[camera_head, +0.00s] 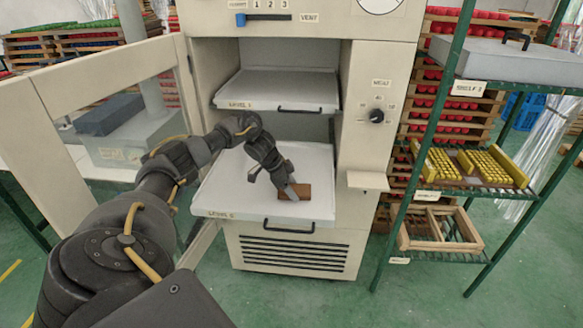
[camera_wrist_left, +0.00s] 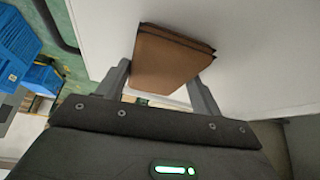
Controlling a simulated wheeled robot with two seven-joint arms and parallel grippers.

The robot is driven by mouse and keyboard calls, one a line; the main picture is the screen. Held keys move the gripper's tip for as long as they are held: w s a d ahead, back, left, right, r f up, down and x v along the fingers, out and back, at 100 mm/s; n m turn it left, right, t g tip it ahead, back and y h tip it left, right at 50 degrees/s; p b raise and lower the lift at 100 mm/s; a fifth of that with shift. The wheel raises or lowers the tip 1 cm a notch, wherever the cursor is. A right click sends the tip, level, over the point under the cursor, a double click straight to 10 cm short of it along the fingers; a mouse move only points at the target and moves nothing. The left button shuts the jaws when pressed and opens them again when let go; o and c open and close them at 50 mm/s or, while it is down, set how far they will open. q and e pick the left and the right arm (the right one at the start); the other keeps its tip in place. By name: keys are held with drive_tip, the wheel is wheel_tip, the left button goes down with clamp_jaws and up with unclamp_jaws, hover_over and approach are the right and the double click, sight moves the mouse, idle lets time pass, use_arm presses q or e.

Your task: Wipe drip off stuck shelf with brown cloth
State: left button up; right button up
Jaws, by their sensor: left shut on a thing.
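The brown cloth (camera_head: 296,191) is a folded pad on the white lower shelf (camera_head: 225,200), which is pulled out of the cabinet. My left gripper (camera_head: 285,188) reaches down over this shelf and is shut on the cloth. In the left wrist view the cloth (camera_wrist_left: 170,58) sits between the two fingers, against or very close to the white shelf surface (camera_wrist_left: 250,40). I cannot see a drip; the cloth and gripper may cover it. My right gripper is not in view.
The upper shelf (camera_head: 280,88) is also partly out, above my arm. The open cabinet door (camera_head: 110,100) stands at the left. A small ledge (camera_head: 367,181) juts out at the right of the opening. A green rack (camera_head: 470,190) holding yellow pieces and a wooden frame stands further right.

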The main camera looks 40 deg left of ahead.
use_arm(q)
drive_tip(key=r+p, duration=0.3)
drive_tip(key=r, duration=0.1)
drive_tip(key=shift+w+r, duration=0.2)
wheel_tip(320, 180, up, 3)
drive_tip(key=p, duration=0.3)
drive_tip(key=shift+r, duration=0.2)
drive_tip(key=shift+c, duration=0.2)
drive_tip(key=shift+f, duration=0.1)
